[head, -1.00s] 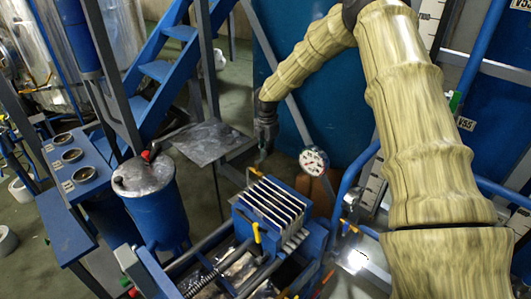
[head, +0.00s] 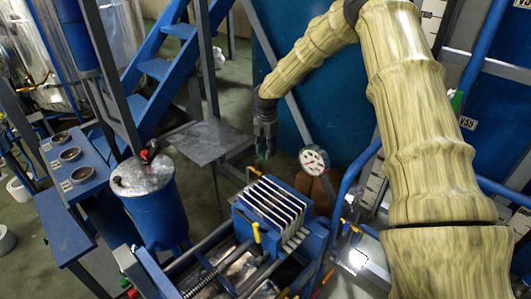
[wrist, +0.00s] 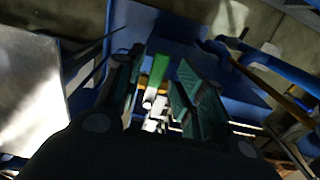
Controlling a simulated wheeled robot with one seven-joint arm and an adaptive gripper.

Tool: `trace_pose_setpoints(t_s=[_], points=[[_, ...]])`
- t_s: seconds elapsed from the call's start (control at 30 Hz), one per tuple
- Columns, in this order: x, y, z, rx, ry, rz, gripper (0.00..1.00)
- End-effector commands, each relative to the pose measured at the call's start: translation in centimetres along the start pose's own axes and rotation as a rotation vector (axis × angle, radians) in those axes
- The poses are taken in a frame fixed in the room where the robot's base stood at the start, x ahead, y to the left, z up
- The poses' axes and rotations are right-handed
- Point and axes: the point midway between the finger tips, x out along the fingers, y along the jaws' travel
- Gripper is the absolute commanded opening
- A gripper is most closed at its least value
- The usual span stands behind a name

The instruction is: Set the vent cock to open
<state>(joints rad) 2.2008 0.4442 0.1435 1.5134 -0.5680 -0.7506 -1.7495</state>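My gripper (head: 264,150) hangs finger-down at the end of my arm, left of a round white gauge in the head view. In the wrist view its two teal-padded fingers (wrist: 158,98) stand apart. A green handle (wrist: 158,70), which looks like the vent cock's, shows in the gap between them, above a pale metal fitting (wrist: 152,101). I cannot tell whether either finger touches the handle. The cock cannot be made out clearly in the head view, and its setting cannot be read.
The white gauge (head: 314,160) is close right of the gripper. The blue plate-stack unit (head: 270,208) stands below, with a yellow handle (head: 257,233). A grey flat plate (head: 208,143) and a blue drum (head: 153,205) are to the left. Blue rails (head: 355,185) stand to the right.

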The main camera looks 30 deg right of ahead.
Motion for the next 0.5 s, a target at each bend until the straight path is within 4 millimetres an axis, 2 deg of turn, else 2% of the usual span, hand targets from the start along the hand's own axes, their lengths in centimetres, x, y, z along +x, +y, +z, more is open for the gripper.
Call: trace_pose_setpoints(t_s=[0.3, 0.5], points=[[-5.7, -0.2, 0.1, 0.001, 0.000, 0.002, 0.38], [-8.8, -0.4, 0.1, 0.002, 0.001, 0.001, 0.38]])
